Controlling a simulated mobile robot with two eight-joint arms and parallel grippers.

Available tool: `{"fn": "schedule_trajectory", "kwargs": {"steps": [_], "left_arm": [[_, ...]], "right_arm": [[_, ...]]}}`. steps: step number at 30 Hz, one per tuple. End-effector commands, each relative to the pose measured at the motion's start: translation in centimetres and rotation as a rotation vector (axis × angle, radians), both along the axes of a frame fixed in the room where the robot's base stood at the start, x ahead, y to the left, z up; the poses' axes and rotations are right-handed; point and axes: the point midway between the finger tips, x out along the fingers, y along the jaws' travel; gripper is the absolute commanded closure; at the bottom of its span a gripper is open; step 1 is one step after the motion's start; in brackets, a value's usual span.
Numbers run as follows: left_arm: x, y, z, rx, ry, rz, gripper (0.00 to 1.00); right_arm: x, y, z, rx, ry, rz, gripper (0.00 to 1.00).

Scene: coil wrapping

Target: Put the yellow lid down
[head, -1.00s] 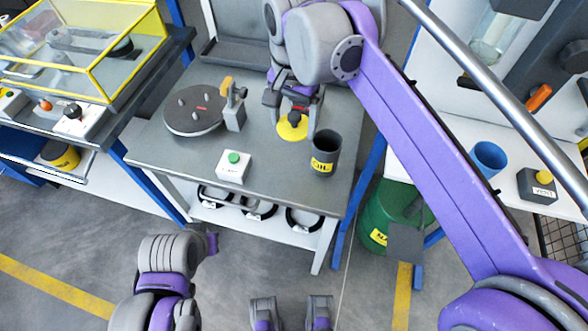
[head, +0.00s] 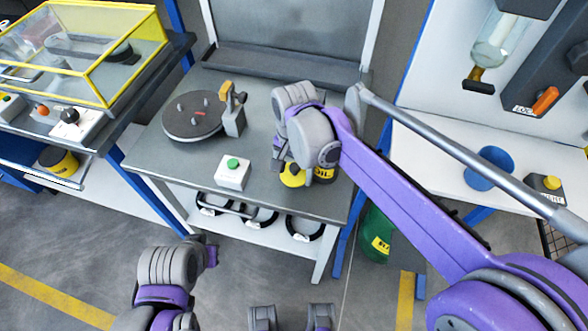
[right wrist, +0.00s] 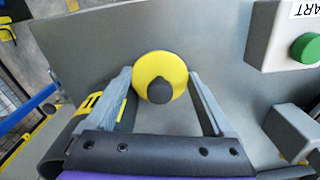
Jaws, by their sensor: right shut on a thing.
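The yellow lid (head: 291,176) is a round disc. In the head view it shows partly below my right wrist, just left of the dark oil pot (head: 325,173). In the right wrist view the lid (right wrist: 165,67) has a dark round knob and sits between the two fingertips of my right gripper (right wrist: 160,78). That gripper is shut on the lid. I cannot tell whether the lid touches the table. In the head view my right wrist hides most of the gripper and part of the pot.
The grey table (head: 190,165) holds a round turntable (head: 194,116) with pegs and a white box with a green button (head: 233,172). The button box also shows in the right wrist view (right wrist: 287,40). The back right of the tabletop is clear.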

Motion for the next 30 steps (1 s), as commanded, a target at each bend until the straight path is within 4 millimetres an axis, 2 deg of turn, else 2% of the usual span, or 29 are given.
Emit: {"fn": "schedule_trajectory", "kwargs": {"steps": [10,11,12,19,23,26,30], "left_arm": [[0.0,0.0,-0.2,0.000,0.001,0.000,1.00],[0.0,0.0,-0.2,0.000,0.001,0.000,1.00],[0.0,0.0,-0.2,0.000,0.001,0.000,1.00],[0.0,0.0,-0.1,0.000,0.000,0.000,1.00],[0.0,0.0,0.2,0.000,0.000,0.000,1.00],[0.0,0.0,0.4,0.000,-0.001,0.000,1.00],[0.1,0.0,0.8,0.000,-0.003,0.000,1.00]], "right_arm": [[0.0,0.0,-0.4,0.000,0.000,0.000,0.67],[0.0,0.0,-0.3,0.000,0.000,0.000,0.08],[0.0,0.0,-0.3,0.000,0.000,0.000,0.01],[0.0,0.0,-0.2,0.000,0.000,0.000,0.00],[0.0,0.0,0.6,0.000,0.000,0.000,0.00],[0.0,0.0,2.2,0.000,0.000,0.000,0.00],[0.0,0.0,5.2,0.000,0.000,0.001,0.00]]}}
